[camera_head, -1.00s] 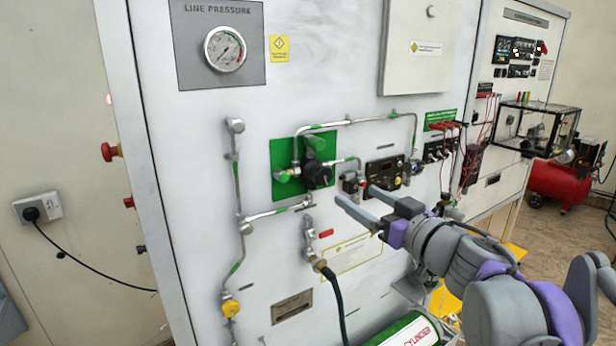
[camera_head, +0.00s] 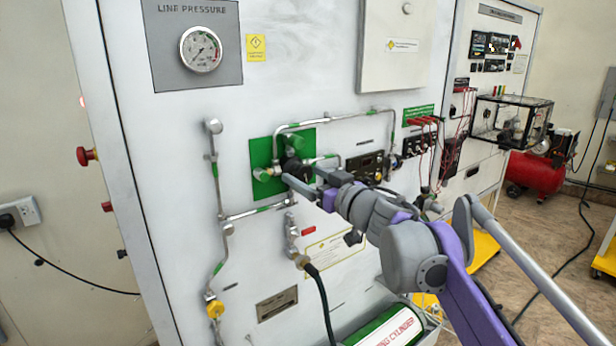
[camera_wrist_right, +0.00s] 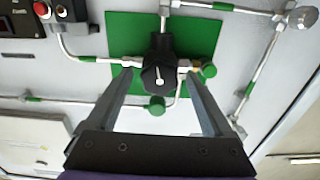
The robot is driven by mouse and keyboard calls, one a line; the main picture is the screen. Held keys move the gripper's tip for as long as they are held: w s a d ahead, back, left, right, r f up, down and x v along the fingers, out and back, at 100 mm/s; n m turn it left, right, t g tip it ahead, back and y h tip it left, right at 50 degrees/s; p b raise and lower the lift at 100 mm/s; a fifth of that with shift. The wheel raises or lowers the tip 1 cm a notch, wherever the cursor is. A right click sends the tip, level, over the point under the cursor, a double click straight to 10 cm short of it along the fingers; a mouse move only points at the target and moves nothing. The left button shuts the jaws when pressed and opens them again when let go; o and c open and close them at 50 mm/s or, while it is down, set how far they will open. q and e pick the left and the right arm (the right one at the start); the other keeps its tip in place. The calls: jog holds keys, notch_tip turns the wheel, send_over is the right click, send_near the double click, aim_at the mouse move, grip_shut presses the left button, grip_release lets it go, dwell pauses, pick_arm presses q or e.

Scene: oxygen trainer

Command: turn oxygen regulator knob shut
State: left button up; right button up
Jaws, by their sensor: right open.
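The black regulator knob (camera_wrist_right: 158,80) sits in the middle of the green plate (camera_wrist_right: 208,35) in the right wrist view. In the head view the knob (camera_head: 291,166) is partly hidden by my right gripper (camera_head: 299,179), and the green plate (camera_head: 262,155) shows around it. My right gripper (camera_wrist_right: 160,88) is open, with one finger on each side of the knob in the wrist view. I cannot tell whether the fingers touch it. My left gripper is not in view.
Metal pipes (camera_head: 345,122) run around the plate on the white panel. A pressure gauge (camera_head: 201,49) is at the upper left. A black hose (camera_head: 322,300) hangs below. A green cylinder (camera_head: 390,328) lies at the bottom, and a red tank (camera_head: 532,170) stands at the right.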

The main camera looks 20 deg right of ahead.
grip_shut()
dwell(0.4)
